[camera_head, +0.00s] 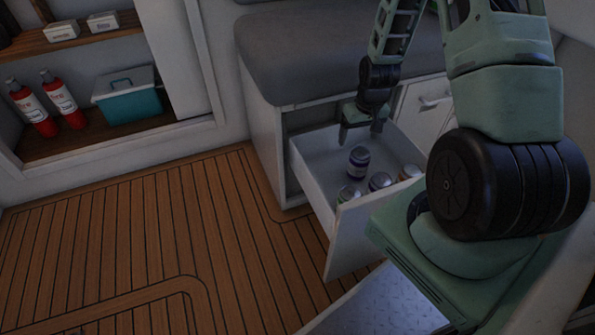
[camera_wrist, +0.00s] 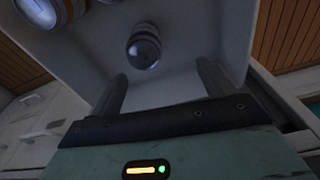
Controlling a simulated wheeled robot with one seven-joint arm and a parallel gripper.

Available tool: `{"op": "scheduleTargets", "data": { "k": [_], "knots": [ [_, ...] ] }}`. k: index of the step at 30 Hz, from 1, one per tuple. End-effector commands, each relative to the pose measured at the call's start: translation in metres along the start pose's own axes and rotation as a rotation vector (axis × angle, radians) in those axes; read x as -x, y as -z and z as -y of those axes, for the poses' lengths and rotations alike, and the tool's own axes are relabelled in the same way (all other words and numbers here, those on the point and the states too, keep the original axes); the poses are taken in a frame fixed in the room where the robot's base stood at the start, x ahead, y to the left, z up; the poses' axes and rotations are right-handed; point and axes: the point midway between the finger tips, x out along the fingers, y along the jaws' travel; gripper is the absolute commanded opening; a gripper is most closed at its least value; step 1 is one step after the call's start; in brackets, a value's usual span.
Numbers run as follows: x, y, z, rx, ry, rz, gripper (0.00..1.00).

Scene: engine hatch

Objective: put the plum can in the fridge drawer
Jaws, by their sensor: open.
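The fridge drawer (camera_head: 355,229) is pulled open below the grey-topped bench. A dark purple-blue can with a pale band (camera_head: 358,160), which looks like the plum can, is inside it toward the back, apart from the other cans. My gripper (camera_head: 360,136) is over the back of the drawer, fingers down, open and empty, just above and behind this can. In the wrist view the can (camera_wrist: 144,46) shows beyond the open fingertips (camera_wrist: 163,78), with a visible gap and neither finger touching it. The drawer's pale floor (camera_wrist: 185,50) shows around it.
Several other cans (camera_head: 380,181) stand near the drawer's front. A cabinet with a handle (camera_head: 433,101) is right of the drawer. Red extinguishers (camera_head: 60,95) and a teal cooler box (camera_head: 130,100) sit on a left shelf. The wooden floor (camera_head: 150,240) is clear.

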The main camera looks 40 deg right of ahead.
Motion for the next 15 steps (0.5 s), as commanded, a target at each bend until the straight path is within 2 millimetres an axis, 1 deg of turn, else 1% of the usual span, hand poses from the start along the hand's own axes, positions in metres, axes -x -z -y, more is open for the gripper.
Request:
{"op": "scheduleTargets", "data": {
  "k": [1, 2, 3, 4, 5, 6, 7, 8, 9, 11, 12, 14, 15],
  "knots": [
    [0.018, 0.005, 0.030, 0.056, 0.016, -0.007, 0.81],
    [0.028, 0.005, 0.050, 0.090, 0.026, -0.005, 0.81],
    [0.045, 0.004, 0.079, 0.143, 0.042, -0.003, 0.81],
    [0.059, 0.000, 0.103, 0.185, 0.053, 0.001, 0.81],
    [0.073, -0.006, 0.127, 0.232, 0.065, 0.005, 0.81],
    [0.092, -0.019, 0.157, 0.296, 0.080, 0.013, 0.81],
    [0.107, -0.029, 0.179, 0.345, 0.090, 0.019, 0.81],
    [0.120, -0.042, 0.198, 0.393, 0.098, 0.026, 0.81],
    [0.138, -0.062, 0.223, 0.458, 0.108, 0.035, 0.81],
    [0.164, -0.095, 0.253, 0.557, 0.119, 0.050, 0.81],
    [0.180, -0.118, 0.269, 0.623, 0.124, 0.058, 0.81],
    [0.201, -0.154, 0.286, 0.716, 0.126, 0.070, 0.81],
    [0.213, -0.176, 0.293, 0.772, 0.125, 0.078, 0.81]
  ]
}}
